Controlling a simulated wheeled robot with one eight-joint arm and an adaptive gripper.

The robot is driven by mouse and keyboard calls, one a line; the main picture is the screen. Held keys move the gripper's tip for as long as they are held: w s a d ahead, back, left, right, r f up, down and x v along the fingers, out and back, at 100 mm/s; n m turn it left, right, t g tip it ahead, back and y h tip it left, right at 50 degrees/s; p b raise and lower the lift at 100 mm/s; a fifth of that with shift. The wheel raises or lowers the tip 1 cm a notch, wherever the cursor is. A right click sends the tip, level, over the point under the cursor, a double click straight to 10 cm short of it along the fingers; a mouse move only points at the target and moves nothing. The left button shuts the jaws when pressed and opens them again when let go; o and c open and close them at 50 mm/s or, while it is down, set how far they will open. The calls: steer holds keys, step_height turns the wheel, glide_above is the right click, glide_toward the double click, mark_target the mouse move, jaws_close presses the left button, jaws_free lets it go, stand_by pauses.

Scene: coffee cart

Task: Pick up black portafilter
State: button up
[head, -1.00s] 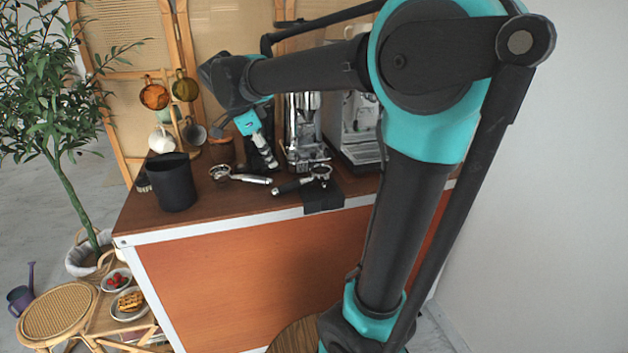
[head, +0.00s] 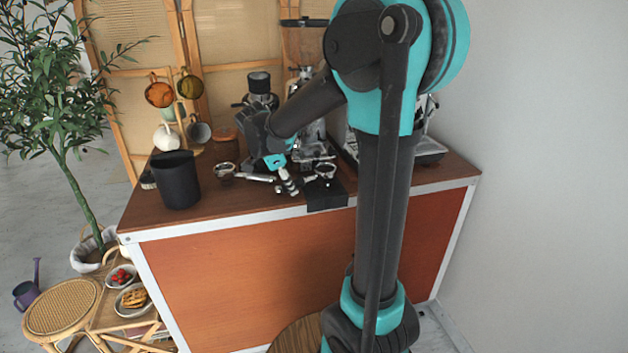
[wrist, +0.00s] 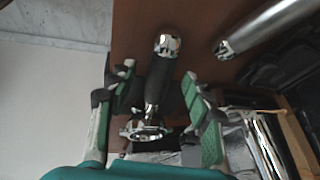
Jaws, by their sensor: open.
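The black portafilter (head: 326,171) lies on the brown counter (head: 238,202), partly on a dark cloth. Its metal ring shows in the head view; most of its handle is hidden behind my gripper (head: 289,184). In the wrist view, the portafilter's black handle (wrist: 159,80) with chrome end lies between the two open fingers of my gripper (wrist: 157,92). I see a gap on at least the left side of the handle. Height above the handle is hard to tell.
A second portafilter with a silver handle (head: 256,177) lies close to the left; it also shows in the wrist view (wrist: 268,26). A dark bin (head: 177,182) stands farther left. A dark cloth (head: 327,197) hangs over the front edge. The coffee machine stands behind.

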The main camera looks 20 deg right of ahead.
steer(key=shift+w+d+f, duration=0.1)
steer(key=shift+d+f, duration=0.1)
steer(key=shift+f, duration=0.2)
jaws_close()
